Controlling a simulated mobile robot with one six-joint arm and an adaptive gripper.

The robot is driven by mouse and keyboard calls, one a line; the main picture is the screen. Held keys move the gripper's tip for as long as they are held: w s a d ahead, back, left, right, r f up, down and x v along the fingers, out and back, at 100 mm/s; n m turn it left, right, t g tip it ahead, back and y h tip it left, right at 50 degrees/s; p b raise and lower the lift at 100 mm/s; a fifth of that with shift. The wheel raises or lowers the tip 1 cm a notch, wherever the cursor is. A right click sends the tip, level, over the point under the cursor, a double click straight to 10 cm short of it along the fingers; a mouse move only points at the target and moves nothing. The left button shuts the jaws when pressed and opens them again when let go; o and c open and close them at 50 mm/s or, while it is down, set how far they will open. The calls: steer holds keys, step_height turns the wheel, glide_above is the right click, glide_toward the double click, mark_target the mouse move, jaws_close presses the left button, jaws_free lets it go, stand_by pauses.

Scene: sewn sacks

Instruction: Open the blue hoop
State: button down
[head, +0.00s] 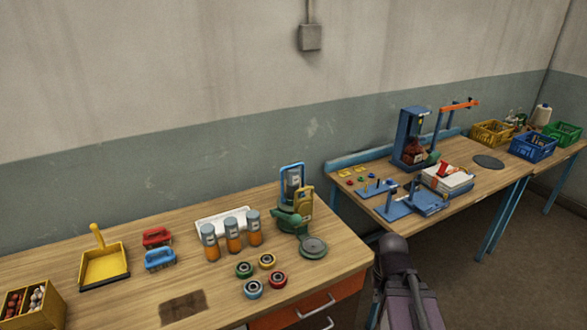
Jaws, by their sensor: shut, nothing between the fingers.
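A blue hoop (292,166) stands upright on a green round-based stand (290,219) on the near table. A yellow hoop (304,198) stands just in front of it and to the right, hiding part of its lower end. A pale object shows inside the blue hoop; I cannot tell what it is. Whether the blue hoop is latched is too small to see. A part of my arm shows at the bottom right of the stand, but my gripper's fingers are not in view.
A grey-green disc (313,247) lies beside the stand. Several coloured rings (252,289), orange-filled bottles (233,238) and a white tray (222,219) are close on the left. A second table (462,220) with blue fixtures and crates stands to the right.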

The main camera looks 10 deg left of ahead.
mark_target(292, 167)
steer(key=shift+w+d, duration=0.1)
steer(key=w+a+r+n+t+y, duration=0.3)
steer(key=w+a, duration=0.4)
steer(key=w, duration=0.1)
steer(key=w+a+r+n+t+y, duration=0.3)
steer(key=w+a, duration=0.3)
steer(key=w, duration=0.3)
steer(key=w+a+r+t+y, duration=0.1)
steer(key=w+a+r+t, duration=0.2)
steer(key=w+r, duration=0.2)
steer(key=w+a+r+t+y+p, duration=0.1)
steer(key=w+a+r+t, duration=0.2)
steer(key=w, duration=0.5)
step_height(292, 167, up, 2)
steer(key=shift+a+r+n+t+y, duration=0.2)
steer(key=shift+a+n+t+y, duration=0.1)
steer(key=shift+n+t+y, duration=0.15)
steer(key=b+x, duration=0.2)
steer(key=x, duration=1.1)
steer(key=shift+w+a, duration=0.1)
steer(key=shift+w, duration=0.2)
steer(key=shift+w+a+f, duration=0.1)
steer(key=shift+w+a, duration=0.05)
steer(key=shift+w, duration=0.05)
